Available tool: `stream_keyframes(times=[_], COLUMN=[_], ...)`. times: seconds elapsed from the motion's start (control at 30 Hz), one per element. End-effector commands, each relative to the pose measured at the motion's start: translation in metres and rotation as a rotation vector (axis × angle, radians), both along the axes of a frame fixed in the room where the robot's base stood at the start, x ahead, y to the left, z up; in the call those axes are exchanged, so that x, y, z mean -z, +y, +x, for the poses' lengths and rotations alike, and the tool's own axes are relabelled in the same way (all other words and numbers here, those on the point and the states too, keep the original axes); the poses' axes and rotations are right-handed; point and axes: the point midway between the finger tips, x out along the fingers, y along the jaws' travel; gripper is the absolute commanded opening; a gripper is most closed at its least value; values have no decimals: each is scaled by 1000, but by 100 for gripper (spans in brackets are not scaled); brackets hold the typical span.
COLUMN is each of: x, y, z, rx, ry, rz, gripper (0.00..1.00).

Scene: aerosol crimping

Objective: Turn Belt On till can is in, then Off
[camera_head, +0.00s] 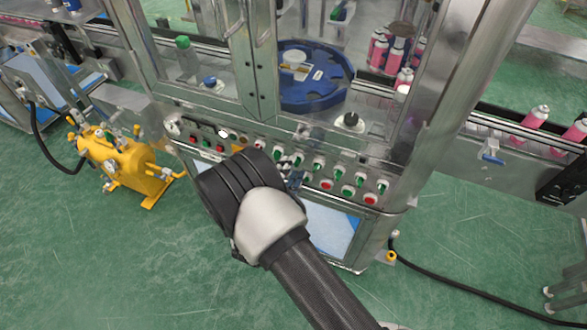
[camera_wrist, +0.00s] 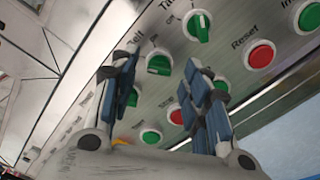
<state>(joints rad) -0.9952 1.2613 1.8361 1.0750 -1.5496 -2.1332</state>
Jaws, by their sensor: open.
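My gripper (camera_wrist: 160,62) is open in front of the control panel, its two dark blue fingers apart. Between the fingertips shows a green rotary knob (camera_wrist: 158,62), its handle lying roughly crosswise; its label is partly hidden by the left finger. Another green knob (camera_wrist: 198,26) sits above right with its handle nearly upright. In the head view, the arm hides most of my gripper and part of the control panel (camera_head: 318,178). Pink cans (camera_head: 395,58) stand inside the machine at right. Another pink can (camera_head: 537,116) is on the conveyor outside. No knob is visibly gripped.
A red Reset button (camera_wrist: 259,54) and a red button (camera_wrist: 176,117) by the right finger are close. Inside the machine is a blue rotary table (camera_head: 318,92). A yellow pump (camera_head: 118,155) stands at left. Green floor is free in front.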

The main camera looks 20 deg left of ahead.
Motion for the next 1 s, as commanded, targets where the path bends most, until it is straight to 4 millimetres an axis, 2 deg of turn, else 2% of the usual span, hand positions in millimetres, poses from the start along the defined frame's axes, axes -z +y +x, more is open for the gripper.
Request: stream_keyframes(times=[0.2,0.5,1.0], x=[0,-1,0], y=[-1,-1,-1], z=[17,19,19], rx=[-1,-1,-1], ry=[0,0,0], rz=[0,0,0], gripper=[43,43,9])
